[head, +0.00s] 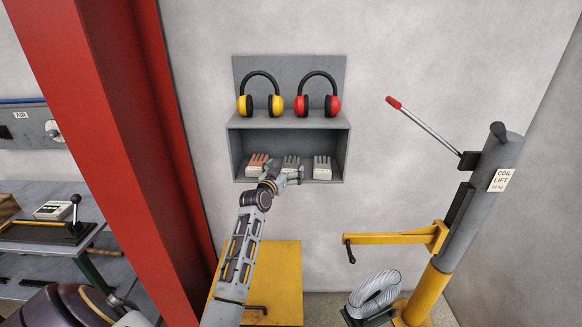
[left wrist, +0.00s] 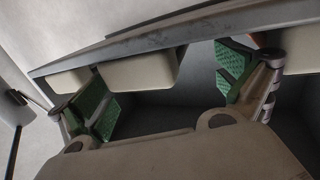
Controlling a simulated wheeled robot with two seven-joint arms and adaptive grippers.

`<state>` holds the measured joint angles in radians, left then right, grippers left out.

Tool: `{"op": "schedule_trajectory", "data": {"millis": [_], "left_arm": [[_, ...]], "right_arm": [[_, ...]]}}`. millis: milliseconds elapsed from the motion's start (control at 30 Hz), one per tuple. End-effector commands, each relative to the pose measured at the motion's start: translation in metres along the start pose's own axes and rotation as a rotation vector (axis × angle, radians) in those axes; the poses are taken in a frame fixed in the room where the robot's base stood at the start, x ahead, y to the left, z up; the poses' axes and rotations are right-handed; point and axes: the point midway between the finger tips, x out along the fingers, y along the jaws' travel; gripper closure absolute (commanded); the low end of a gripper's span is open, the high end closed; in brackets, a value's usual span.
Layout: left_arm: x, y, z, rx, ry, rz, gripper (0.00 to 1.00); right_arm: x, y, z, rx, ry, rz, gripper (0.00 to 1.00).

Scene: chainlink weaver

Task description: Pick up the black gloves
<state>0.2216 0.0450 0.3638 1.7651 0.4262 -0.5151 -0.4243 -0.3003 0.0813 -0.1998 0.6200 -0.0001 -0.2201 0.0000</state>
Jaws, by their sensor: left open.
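Three pairs of gloves stand in the grey wall shelf: a reddish-orange pair (head: 258,162) at left, a dark grey pair (head: 291,162) in the middle and a pale grey pair (head: 322,167) at right. None looks clearly black; the middle pair is the darkest. My left gripper (head: 284,173) is at the shelf opening, in front of the middle pair and partly covering its lower part. In the left wrist view, its green-padded fingers (left wrist: 172,88) are wide apart with nothing between them. A pale block (left wrist: 150,68) lies just beyond them. My right gripper is not in view.
The grey shelf (head: 231,121) has a top board above and side walls around the gloves. Yellow earmuffs (head: 244,106) and red earmuffs (head: 334,105) are on top. A coil lift (head: 485,190) stands at right, a red column (head: 120,130) at left, and a yellow cabinet (head: 285,275) below.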

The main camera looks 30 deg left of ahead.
Motion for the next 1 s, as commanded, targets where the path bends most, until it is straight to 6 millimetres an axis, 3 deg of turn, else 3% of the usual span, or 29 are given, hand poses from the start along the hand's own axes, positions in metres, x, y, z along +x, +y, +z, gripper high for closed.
{"op": "schedule_trajectory", "data": {"millis": [500,1000], "left_arm": [[0.036,-0.001,0.002,0.000,0.000,0.000,0.00],[0.038,-0.001,0.003,0.000,0.000,0.000,0.00]], "right_arm": [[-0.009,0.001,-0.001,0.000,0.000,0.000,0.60],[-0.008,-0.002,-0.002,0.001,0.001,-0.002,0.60]]}}
